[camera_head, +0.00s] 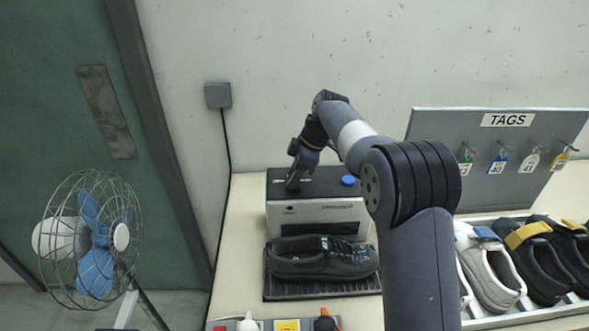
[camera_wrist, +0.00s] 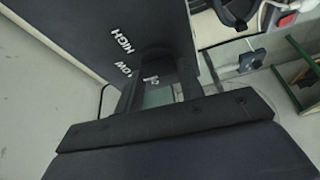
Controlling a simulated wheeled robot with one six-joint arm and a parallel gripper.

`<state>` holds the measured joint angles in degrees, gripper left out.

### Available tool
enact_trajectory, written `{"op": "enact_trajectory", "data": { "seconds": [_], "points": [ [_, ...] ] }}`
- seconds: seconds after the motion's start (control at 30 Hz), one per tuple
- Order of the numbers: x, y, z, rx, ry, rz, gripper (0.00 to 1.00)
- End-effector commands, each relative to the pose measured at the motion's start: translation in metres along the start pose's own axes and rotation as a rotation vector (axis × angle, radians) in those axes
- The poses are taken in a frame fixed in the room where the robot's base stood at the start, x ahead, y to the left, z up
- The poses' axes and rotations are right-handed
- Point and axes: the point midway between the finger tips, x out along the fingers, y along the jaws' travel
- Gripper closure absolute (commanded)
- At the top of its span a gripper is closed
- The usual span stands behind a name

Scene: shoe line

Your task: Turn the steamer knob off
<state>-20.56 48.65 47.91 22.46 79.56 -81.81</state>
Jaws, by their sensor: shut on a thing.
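The steamer (camera_head: 318,213) is a box with a dark top and a light front, standing on the table against the wall. My gripper (camera_head: 294,182) points down onto the left part of its top and is shut on the knob there. The knob itself is hidden by my fingers, so its setting cannot be read. In the wrist view, the steamer's dark top (camera_wrist: 95,25) shows white HIGH and LOW labels, and a third marking by my gripper (camera_wrist: 158,82) is partly covered.
A blue button (camera_head: 348,181) sits on the steamer's top, right of my gripper. A black shoe (camera_head: 320,262) rests on a dark grate in front. A TAGS board (camera_head: 470,140) and a shoe rack stand right. A caged fan (camera_head: 95,240) stands left.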

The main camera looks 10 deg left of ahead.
Motion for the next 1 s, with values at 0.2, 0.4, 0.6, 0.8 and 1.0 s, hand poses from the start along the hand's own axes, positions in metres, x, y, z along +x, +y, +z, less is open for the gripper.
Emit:
{"op": "enact_trajectory", "data": {
  "seconds": [0.2, 0.4, 0.6, 0.8, 1.0],
  "points": [
    [-0.0027, 0.0016, -0.0014, -0.188, 0.000, -0.080, 0.86],
    [-0.0030, 0.0025, -0.0019, -0.365, 0.000, -0.153, 0.86],
    [-0.0029, 0.0033, -0.0023, -0.540, -0.001, -0.225, 0.86],
    [-0.0019, 0.0042, -0.0025, -0.712, -0.001, -0.295, 0.86],
    [0.0001, 0.0043, -0.0026, -0.863, -0.001, -0.358, 0.86]
  ]
}}
